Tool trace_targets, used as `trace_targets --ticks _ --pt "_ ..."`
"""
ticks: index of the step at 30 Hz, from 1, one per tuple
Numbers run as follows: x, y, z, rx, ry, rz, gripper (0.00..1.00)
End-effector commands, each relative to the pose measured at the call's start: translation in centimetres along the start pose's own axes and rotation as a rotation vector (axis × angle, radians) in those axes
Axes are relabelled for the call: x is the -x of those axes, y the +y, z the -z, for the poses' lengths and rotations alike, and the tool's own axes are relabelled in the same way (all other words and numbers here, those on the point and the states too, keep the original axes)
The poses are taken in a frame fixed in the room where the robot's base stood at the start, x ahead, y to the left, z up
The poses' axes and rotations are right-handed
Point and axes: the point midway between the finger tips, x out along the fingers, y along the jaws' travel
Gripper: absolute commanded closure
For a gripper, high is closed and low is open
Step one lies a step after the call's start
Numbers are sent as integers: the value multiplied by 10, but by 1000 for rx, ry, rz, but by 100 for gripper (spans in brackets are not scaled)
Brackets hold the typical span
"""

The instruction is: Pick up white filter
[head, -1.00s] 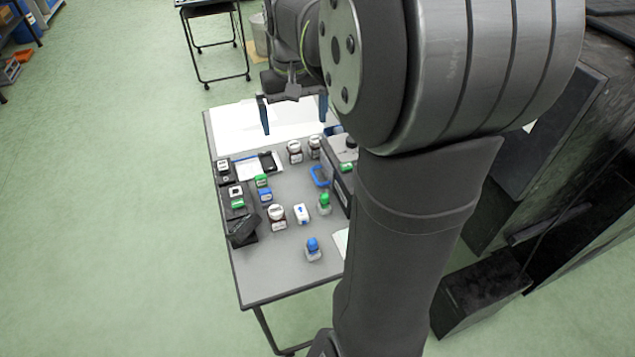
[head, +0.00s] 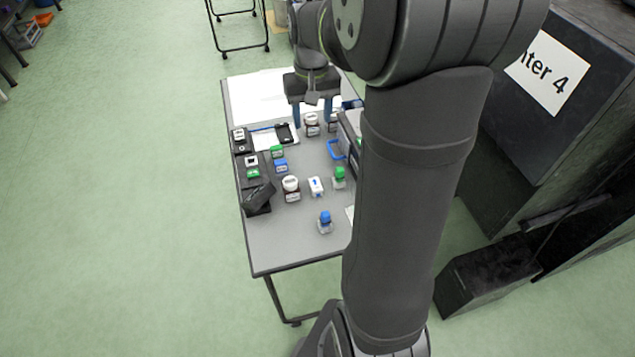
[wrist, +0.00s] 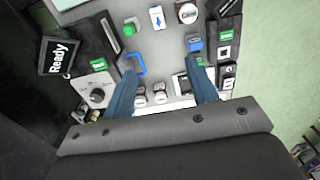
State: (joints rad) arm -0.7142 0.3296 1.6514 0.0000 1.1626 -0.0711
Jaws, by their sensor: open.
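I cannot tell for sure which item is the white filter. A small white block with a blue mark (head: 316,187) lies mid-table, and it also shows at the top of the wrist view (wrist: 157,17). A white square piece with a dark centre (head: 252,161) sits on the black rack at the table's left edge; a similar piece shows at the right of the wrist view (wrist: 224,51). My gripper (head: 312,112) is open and empty above the far part of the table, its blue fingers (wrist: 163,72) pointing down. White-capped bottles (head: 311,125) stand close below it.
Green (head: 277,151) and blue (head: 281,166) blocks lie near the black rack (head: 257,198). A device with a "Ready" screen (wrist: 55,56) is at left in the wrist view.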

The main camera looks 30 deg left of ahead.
Motion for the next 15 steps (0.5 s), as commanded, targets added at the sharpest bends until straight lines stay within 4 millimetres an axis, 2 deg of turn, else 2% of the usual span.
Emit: trace_targets --ticks 1,3,11,15 --pt "-24 -1 -1 0 -9 1 47" --pt "-47 -2 -2 0 -6 0 47" --pt "-94 -3 -4 0 -2 0 47" --pt "-125 -3 -5 0 -4 0 47"
